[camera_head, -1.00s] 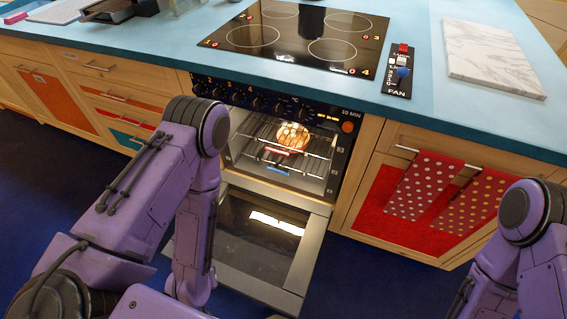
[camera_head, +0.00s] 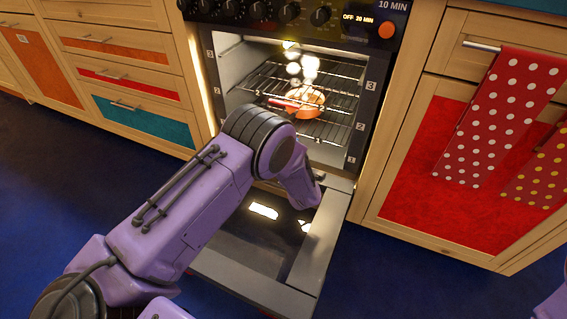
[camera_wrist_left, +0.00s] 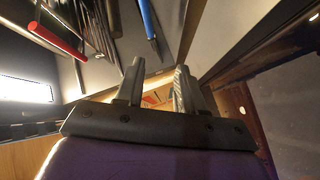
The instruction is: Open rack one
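The oven (camera_head: 290,60) stands with its door (camera_head: 322,245) folded down. Inside, wire racks (camera_head: 335,132) sit between walls marked 1, 2 and 3. A red handle (camera_head: 283,102) is on an upper rack; it also shows in the left wrist view (camera_wrist_left: 55,40). A blue handle (camera_wrist_left: 149,18) shows near the top of the left wrist view; in the head view my left arm hides the lowest rack level. My left gripper (camera_wrist_left: 159,72) is low at the oven mouth, its fingers apart with nothing seen between them, short of the blue handle. My right gripper is out of view.
A lit orange dish (camera_head: 304,99) sits on a rack in the oven. Dotted towels (camera_head: 497,115) hang from a bar on the cabinet to the right. Drawers (camera_head: 125,80) stand to the left. The blue floor in front is clear.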

